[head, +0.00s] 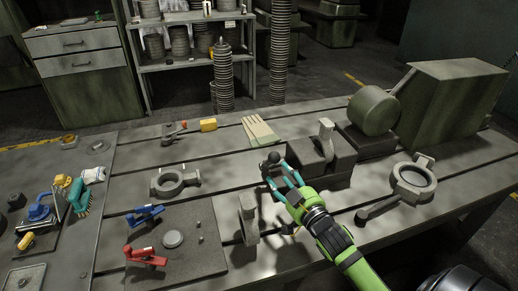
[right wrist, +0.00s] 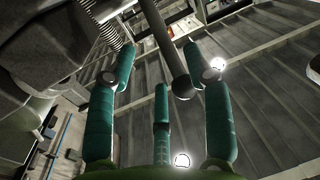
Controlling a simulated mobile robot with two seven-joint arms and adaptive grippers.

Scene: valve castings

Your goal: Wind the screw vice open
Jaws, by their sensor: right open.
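The screw vice (head: 318,165) is a dark block with jaws on the bench, right of the middle in the head view. A light grey casting (head: 325,136) stands upright between its jaws. The vice handle has a dark ball end (head: 273,158) on its left side. My right gripper (head: 279,174), with teal fingers on a green arm, is open at that ball. In the right wrist view, the handle rod (right wrist: 166,45) and its ball (right wrist: 182,87) reach between the spread fingers (right wrist: 160,65). I cannot tell whether any finger touches them. My left gripper is out of view.
A ring casting (head: 413,180) lies right of the vice, and another (head: 175,182) lies to the left. A grey casting (head: 248,218) stands close left of my right gripper. Red (head: 146,256) and blue (head: 146,214) clamps sit on a plate. A large machine (head: 445,105) stands behind.

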